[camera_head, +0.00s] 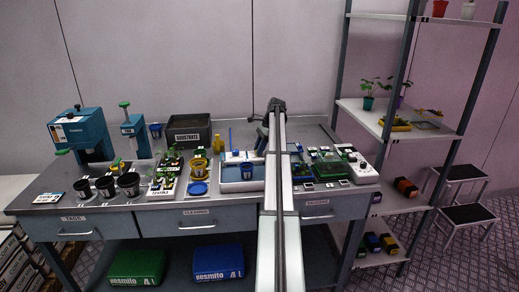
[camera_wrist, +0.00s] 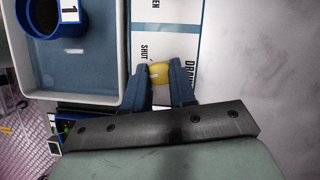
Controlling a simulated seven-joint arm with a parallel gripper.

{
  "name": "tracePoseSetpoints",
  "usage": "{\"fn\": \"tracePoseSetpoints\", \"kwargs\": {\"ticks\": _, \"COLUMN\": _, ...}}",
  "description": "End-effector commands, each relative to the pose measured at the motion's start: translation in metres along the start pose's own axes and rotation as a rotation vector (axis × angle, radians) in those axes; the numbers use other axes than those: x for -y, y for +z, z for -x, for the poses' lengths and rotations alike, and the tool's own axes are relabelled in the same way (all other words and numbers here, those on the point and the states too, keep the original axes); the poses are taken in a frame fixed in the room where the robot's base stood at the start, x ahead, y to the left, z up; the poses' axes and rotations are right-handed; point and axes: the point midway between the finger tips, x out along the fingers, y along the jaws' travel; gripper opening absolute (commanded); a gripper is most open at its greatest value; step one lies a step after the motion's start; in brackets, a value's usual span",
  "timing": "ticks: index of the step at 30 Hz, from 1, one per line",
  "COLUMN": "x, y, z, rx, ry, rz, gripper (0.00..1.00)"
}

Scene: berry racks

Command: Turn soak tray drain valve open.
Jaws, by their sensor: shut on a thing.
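The soak tray (camera_head: 230,186) is a white tub with a blue inside, standing on the bench just left of my arm. It also shows at the upper left of the wrist view (camera_wrist: 124,50), with a blue pot (camera_wrist: 43,14) labelled 1 in it. My gripper (camera_wrist: 160,76) is shut on a yellow valve handle (camera_wrist: 160,68), one finger on each side. The handle sits by the word SHUT on a white DRAIN label panel (camera_wrist: 163,38). Letters ending in EN show at the panel's far end. The handle's lower part is hidden between the fingers.
Black pots (camera_head: 128,184), a yellow pot (camera_head: 199,167) and a yellow bottle (camera_head: 218,144) stand left of the tray. A green tray (camera_head: 328,170) of small items lies right of my arm. A shelf rack (camera_head: 380,112) stands at the right.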

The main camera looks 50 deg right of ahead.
Motion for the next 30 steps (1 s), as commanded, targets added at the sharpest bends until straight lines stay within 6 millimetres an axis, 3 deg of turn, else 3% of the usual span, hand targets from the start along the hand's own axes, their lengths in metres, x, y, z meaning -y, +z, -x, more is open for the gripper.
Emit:
{"fn": "tracePoseSetpoints", "kwargs": {"ticks": 15, "x": 0.0033, "y": 0.0001, "z": -0.0004, "rx": -0.002, "ry": 0.141, "rz": 0.338, "gripper": 0.00}}
{"fn": "tracePoseSetpoints", "kwargs": {"ticks": 30, "x": 0.0028, "y": 0.0003, "z": -0.0006, "rx": -0.002, "ry": 0.173, "rz": 0.418, "gripper": 0.00}}
